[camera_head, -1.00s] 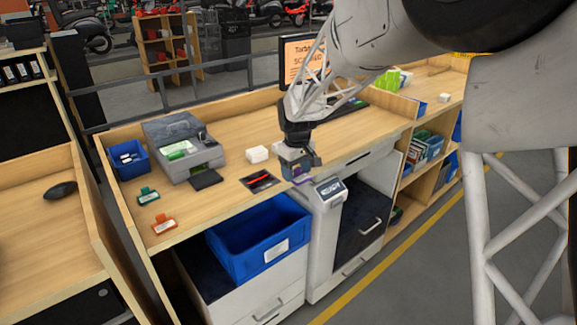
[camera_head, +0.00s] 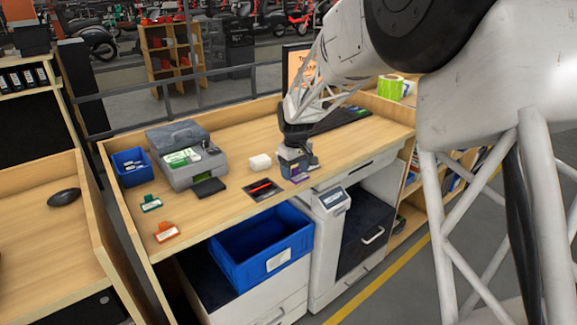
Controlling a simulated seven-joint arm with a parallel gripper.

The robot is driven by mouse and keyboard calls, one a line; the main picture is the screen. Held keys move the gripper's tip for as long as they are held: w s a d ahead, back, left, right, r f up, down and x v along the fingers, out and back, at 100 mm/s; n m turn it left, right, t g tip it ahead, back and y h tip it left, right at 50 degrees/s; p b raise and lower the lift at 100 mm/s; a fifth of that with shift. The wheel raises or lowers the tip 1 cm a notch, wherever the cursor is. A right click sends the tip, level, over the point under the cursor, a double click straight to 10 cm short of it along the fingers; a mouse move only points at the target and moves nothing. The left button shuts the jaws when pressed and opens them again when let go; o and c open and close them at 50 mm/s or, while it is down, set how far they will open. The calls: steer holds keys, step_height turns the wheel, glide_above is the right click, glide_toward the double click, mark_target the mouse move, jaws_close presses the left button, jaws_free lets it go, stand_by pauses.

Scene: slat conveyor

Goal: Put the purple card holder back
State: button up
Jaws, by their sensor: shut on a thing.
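The purple card holder (camera_head: 299,177) shows as a small purple patch below the fingertips of my gripper (camera_head: 297,172), low at the counter's front edge. My gripper is shut on it and hides most of it. I cannot tell whether the holder touches the counter. A green card holder (camera_head: 151,203) and an orange card holder (camera_head: 166,232) lie at the left of the counter (camera_head: 232,146), apart from each other.
A dark pad with a red stripe (camera_head: 262,188) lies just left of my gripper, with a white block (camera_head: 260,161) behind it. A grey printer (camera_head: 187,160) and a small blue bin (camera_head: 131,167) stand further left. A large blue crate (camera_head: 262,248) sits below the counter edge.

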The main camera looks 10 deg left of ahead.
steer(key=w+a, duration=0.1)
steer(key=w, duration=0.2)
steer(key=w+a, duration=0.1)
steer(key=w, duration=0.2)
steer(key=w+a+f, duration=0.1)
steer(key=w, duration=0.2)
steer(key=shift+w+a, duration=0.15)
steer(key=shift+w, duration=0.1)
steer(key=shift+f, duration=1.75)
steer(key=shift+f, duration=0.1)
steer(key=o, duration=0.6)
step_height(320, 180, up, 12)
steer(key=shift+r, duration=0.1)
